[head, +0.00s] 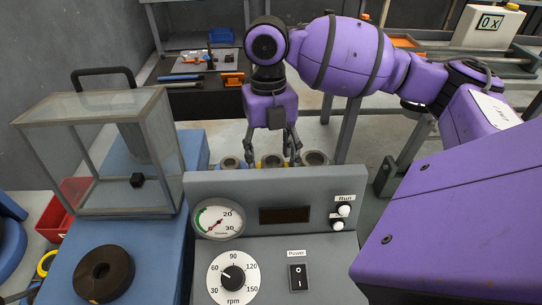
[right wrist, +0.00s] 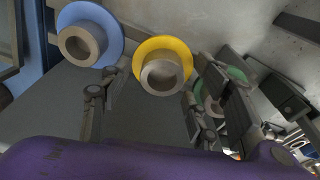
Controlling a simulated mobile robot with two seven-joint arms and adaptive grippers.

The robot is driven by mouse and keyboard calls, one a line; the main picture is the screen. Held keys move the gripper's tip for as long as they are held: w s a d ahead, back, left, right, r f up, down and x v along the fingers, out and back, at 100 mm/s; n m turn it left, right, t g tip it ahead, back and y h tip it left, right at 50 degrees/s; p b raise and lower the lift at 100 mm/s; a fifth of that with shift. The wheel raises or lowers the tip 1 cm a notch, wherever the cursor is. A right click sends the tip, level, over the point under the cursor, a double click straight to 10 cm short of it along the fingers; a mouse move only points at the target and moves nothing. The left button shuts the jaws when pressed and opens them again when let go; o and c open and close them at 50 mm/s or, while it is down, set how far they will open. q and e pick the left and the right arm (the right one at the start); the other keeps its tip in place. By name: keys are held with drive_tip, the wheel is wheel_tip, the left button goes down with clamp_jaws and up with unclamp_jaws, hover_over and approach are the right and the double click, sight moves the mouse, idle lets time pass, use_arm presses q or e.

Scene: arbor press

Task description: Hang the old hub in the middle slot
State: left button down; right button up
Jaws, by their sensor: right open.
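A hub with a yellow flange (right wrist: 163,66) sits between a blue-flanged hub (right wrist: 90,36) and a green-flanged hub (right wrist: 236,75) in the right wrist view. The same row shows behind the panel in the head view, with the yellow one in the middle (head: 271,161). The frames do not make clear which is the old hub. My right gripper (head: 270,155) points down, open, its fingers on either side of the yellow hub. I cannot tell whether they touch it. The slots are largely hidden. My left gripper is not in view.
A grey control panel (head: 262,183) with gauge, dial and switches stands in front of the hubs. A tool table (head: 200,98) stands behind.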

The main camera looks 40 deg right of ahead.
wheel_tip(320, 180, up, 12)
drive_tip(key=w, duration=0.1)
drive_tip(key=shift+w+d+f, duration=0.15)
drive_tip(key=shift+d+f, duration=0.1)
idle(0.5)
